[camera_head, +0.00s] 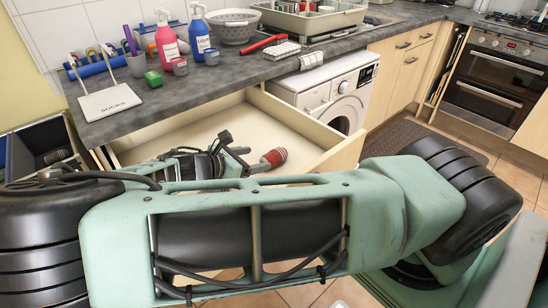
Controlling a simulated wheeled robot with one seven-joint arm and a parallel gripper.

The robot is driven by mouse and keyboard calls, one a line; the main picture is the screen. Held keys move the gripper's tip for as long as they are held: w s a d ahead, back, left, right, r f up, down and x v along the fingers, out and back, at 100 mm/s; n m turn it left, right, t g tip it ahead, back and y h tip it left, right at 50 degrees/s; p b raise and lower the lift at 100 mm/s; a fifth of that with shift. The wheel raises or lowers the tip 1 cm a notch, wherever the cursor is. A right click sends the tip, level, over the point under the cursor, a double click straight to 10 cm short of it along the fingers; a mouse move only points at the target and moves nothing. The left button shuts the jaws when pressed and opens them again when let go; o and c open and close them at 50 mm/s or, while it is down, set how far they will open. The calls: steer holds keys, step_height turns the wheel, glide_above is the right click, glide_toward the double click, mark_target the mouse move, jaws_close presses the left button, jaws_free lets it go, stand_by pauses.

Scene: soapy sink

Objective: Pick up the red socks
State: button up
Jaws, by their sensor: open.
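A red roll with a greyish end (273,158), which looks like the red socks, lies in the open drawer (188,129) under the counter. My gripper (238,153) is inside the drawer area, just left of the red roll, with its fingers pointing toward it. The gripper is open and looks empty, with a small gap to the roll. My arm crosses the front of the view and hides the near part of the drawer.
A dark open bin (38,140) is at left. A white washing machine (335,92) stands right of the drawer.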

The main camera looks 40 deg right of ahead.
mark_target(267, 156)
steer(key=x, duration=0.7)
steer(key=shift+d+f, duration=0.2)
steer(key=shift+d, duration=0.15)
steer(key=c, duration=1.1)
